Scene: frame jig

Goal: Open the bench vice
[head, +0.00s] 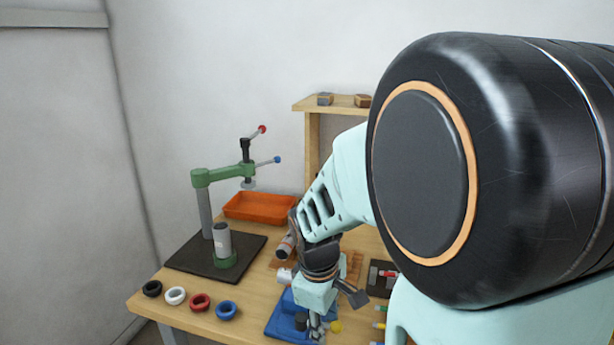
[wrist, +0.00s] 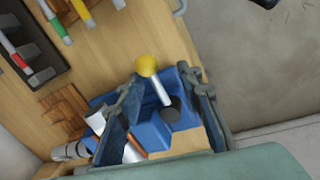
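The blue bench vice (head: 283,318) stands on the wooden bench below my gripper. In the wrist view the vice (wrist: 152,131) shows its blue body, with a handle made of a silver bar (wrist: 161,92), a yellow ball (wrist: 147,66) and a dark end (wrist: 171,108). The yellow ball (head: 336,327) also shows in the head view. My gripper (wrist: 163,88) is open, with one finger on each side of the handle in the picture. I cannot tell whether either finger touches it. My arm hides part of the vice in the head view.
A green press (head: 202,180) stands on a dark mat at the left. Several coloured rings, including a red ring (head: 200,302), lie along the front edge. An orange tray (head: 258,207) sits behind. A dark tray (wrist: 43,62) and several coloured-handled tools lie near the vice.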

